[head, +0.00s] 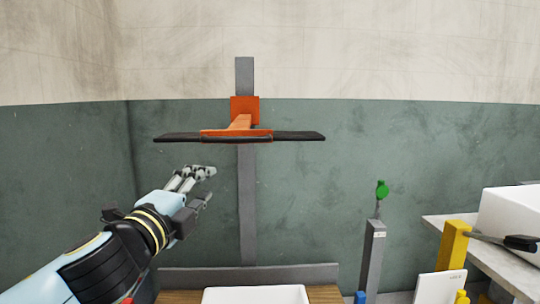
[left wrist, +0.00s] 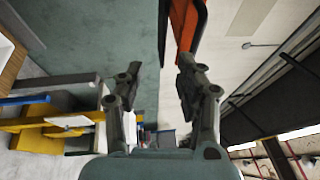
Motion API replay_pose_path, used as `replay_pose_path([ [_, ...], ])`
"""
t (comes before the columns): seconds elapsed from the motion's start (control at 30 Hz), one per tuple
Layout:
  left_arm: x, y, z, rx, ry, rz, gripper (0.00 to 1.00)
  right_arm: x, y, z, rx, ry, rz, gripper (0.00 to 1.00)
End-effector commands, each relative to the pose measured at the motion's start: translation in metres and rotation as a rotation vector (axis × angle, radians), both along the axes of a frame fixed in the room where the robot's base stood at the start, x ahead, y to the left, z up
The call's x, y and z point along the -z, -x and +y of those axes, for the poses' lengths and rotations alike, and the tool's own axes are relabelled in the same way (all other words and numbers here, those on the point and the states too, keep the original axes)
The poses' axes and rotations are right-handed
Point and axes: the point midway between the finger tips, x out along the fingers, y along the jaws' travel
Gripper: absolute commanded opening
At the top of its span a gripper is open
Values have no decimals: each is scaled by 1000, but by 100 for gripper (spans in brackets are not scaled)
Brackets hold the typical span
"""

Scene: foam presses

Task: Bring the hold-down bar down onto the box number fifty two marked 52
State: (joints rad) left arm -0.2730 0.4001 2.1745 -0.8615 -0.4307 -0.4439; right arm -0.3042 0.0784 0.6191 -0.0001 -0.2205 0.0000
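The hold-down bar (head: 295,136) is a long black bar on an orange carriage, raised high on a grey upright post (head: 247,200). Its orange and black part shows at the top of the left wrist view (left wrist: 186,25). The top of a white box (head: 255,295) shows below the bar at the bottom edge, well apart from it; no number 52 is readable. My left gripper (head: 212,183) is open and empty, below and left of the bar, not touching it. Its two spread fingers show in the left wrist view (left wrist: 158,88). My right gripper is not in view.
A grey rail (head: 210,277) runs behind the box on a wooden surface (head: 180,297). To the right stand a grey post (head: 373,255) with a green knob (head: 382,190), a yellow block (head: 453,245) with a black handle, and a white box (head: 515,220) on a table.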

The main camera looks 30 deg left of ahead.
Motion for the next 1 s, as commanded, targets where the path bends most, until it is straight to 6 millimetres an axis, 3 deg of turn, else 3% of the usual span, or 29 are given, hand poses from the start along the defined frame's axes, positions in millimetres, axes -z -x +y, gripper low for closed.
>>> replay_pose_path([
  [0.03,-34,3,-4,15,-17,-35,36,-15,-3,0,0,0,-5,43],
  [0.1,-51,4,-6,25,-29,-50,36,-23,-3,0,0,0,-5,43],
  [0.33,-58,-9,-3,25,-31,-51,36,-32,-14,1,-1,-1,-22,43],
  [0.7,-70,-78,7,25,-28,-49,36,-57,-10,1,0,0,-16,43],
  [1.0,-72,-103,11,26,-30,-48,36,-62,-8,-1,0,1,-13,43],
])
